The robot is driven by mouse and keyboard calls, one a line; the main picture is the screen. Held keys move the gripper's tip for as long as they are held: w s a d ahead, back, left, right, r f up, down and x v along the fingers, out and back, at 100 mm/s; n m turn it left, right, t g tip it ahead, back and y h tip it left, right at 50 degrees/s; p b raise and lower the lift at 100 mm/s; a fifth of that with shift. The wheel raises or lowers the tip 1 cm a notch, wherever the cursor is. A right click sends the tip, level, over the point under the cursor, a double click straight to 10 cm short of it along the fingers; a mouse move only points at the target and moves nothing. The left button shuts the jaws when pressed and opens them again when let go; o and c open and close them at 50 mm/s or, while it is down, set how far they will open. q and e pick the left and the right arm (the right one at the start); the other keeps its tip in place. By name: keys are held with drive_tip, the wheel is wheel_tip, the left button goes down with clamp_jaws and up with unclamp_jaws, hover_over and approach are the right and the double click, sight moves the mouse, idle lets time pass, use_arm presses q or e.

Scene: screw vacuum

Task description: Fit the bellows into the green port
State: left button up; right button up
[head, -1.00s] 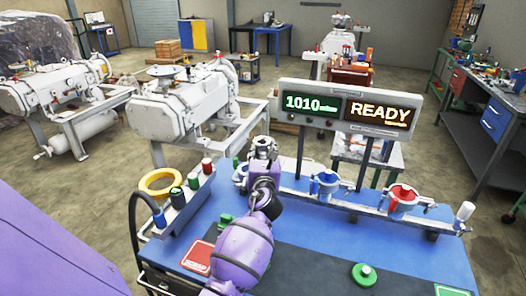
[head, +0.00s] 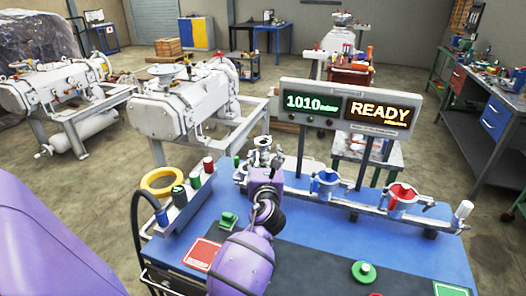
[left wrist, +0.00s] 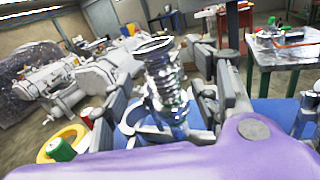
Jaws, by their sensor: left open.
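The bellows (left wrist: 166,75) is a shiny ribbed metal tube with a dark-rimmed flange on top. In the left wrist view it stands nearly upright between the two spread fingers of my left gripper (left wrist: 178,95). In the head view the bellows (head: 263,146) shows just beyond my left gripper (head: 264,168), at the left end of the white rail. The gripper is open. Its wrist hides most of the port under the bellows, so I cannot tell that port's colour or how the bellows sits. My right gripper is out of view.
A blue port (head: 325,183) and a red port (head: 402,197) stand along the rail to the right. The display (head: 347,105) reads 1010 and READY. A yellow ring (head: 162,181) and small bottles stand left. A green knob (head: 363,273) lies on the dark mat.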

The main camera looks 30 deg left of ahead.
use_arm(q)
drive_tip(key=v, duration=0.6)
drive_tip(key=shift+s+d, duration=0.2)
drive_tip(key=shift+s, duration=0.1)
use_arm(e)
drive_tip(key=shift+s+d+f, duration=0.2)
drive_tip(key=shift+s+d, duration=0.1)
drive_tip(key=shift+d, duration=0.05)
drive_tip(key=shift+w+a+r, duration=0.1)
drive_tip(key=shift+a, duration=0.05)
